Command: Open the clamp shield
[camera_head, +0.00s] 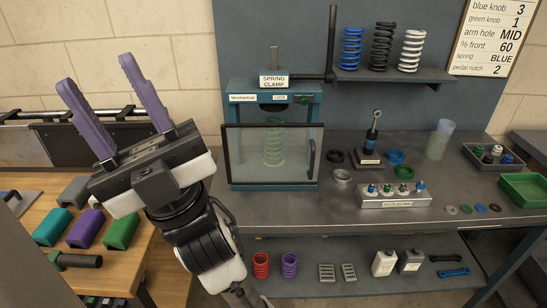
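The clamp shield (243,152) is a clear panel in a dark frame, standing upright across the front of the blue spring clamp (259,97). A dark vertical handle (311,158) is on its right side. A pale green coil spring (273,146) shows through the panel. My gripper (96,72) is at the upper left, with its two purple fingers spread apart and pointing up. Nothing is between them. It is left of the shield and does not touch it.
A wooden bench (146,250) with coloured blocks is at the left. Right of the shield, the metal bench (460,222) holds a small damper (371,140), coloured rings and a labelled valve block (395,200). A shelf (390,75) with springs is above.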

